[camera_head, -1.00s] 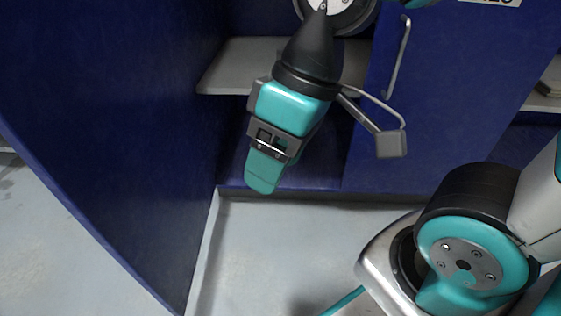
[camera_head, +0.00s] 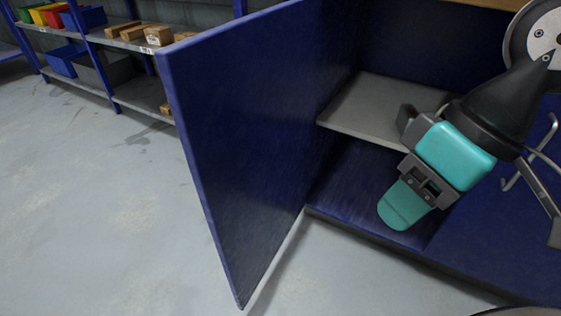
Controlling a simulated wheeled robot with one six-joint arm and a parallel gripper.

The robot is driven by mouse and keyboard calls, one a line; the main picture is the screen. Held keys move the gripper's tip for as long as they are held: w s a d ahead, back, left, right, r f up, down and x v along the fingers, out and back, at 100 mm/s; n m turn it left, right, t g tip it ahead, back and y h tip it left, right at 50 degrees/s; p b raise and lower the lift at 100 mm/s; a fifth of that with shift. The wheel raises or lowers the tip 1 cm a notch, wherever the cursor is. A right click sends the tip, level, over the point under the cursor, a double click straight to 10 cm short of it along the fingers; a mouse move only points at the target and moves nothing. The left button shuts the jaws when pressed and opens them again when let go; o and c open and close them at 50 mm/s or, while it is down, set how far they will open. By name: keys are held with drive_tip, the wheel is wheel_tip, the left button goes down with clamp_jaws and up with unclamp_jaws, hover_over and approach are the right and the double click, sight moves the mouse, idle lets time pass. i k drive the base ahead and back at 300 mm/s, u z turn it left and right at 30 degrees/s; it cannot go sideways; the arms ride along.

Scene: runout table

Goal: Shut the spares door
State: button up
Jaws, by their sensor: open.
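The spares door (camera_head: 245,140) is a dark blue panel. It stands wide open on the left side of the cabinet, swung out toward me, and I see no handle on the face in view. The cabinet's inside shows to its right, with a grey shelf (camera_head: 375,108) and a blue floor (camera_head: 350,195). My gripper (camera_head: 404,206) points downward in front of the open cabinet, to the right of the door and apart from it. Its near teal finger shows and the other is mostly hidden. I see nothing between the fingers.
A second blue panel (camera_head: 500,235) with a metal handle (camera_head: 540,150) closes the cabinet's right part, partly behind my arm. A storage rack (camera_head: 90,45) with colored bins and boxes stands at the back left. The grey floor (camera_head: 110,220) left of the door is clear.

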sight(241, 92)
drive_tip(key=z, duration=3)
drive_tip(key=k, duration=2.05)
drive_tip(key=u, duration=1.95)
